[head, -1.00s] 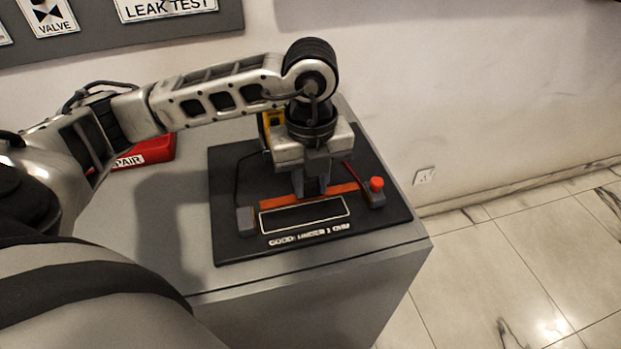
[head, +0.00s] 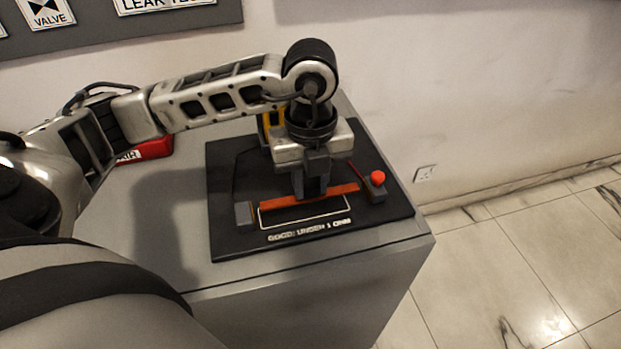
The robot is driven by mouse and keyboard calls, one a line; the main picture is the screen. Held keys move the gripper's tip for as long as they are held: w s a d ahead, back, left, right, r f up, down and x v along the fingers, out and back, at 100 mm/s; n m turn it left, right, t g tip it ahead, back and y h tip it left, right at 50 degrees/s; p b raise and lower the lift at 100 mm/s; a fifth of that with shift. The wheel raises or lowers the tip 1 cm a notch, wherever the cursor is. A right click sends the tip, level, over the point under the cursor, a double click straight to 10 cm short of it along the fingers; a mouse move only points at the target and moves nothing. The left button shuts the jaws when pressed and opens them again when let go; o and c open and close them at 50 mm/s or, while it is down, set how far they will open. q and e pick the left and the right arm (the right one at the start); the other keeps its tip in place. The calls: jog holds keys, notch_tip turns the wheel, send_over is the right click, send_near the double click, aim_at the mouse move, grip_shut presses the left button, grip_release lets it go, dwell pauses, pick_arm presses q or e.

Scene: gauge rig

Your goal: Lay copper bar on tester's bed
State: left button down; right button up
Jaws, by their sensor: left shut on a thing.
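The copper bar (head: 277,203) is a thin orange-red strip in the head view, lying crosswise. My left gripper (head: 312,193) points down and is shut on the middle of the bar, hiding part of it. The tester is a black board (head: 228,177) on a grey cabinet. Its bed seems to be the white-outlined rectangle (head: 310,219) above the lettering "GOOD: UNDER 1 OHM". The bar overlaps the upper part of this outline in the picture. I cannot tell whether it touches the board. My right gripper is not in view.
A grey block (head: 244,213) stands left of the outline. Another grey block with a red ball top (head: 377,178) stands at its right. A yellow object (head: 270,118) is partly hidden behind my gripper. A red labelled container (head: 158,148) sits back left on the grey cabinet top (head: 180,230).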

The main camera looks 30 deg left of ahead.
pick_arm(q)
jog(key=shift+f+b, duration=1.05)
jog(key=shift+f, duration=0.25)
jog(key=c, duration=0.6)
grip_release()
jog(key=shift+r, duration=0.15)
jog(key=shift+r+p, duration=3.05)
jog(key=shift+r, duration=0.9)
jog(key=shift+s+f, duration=0.1)
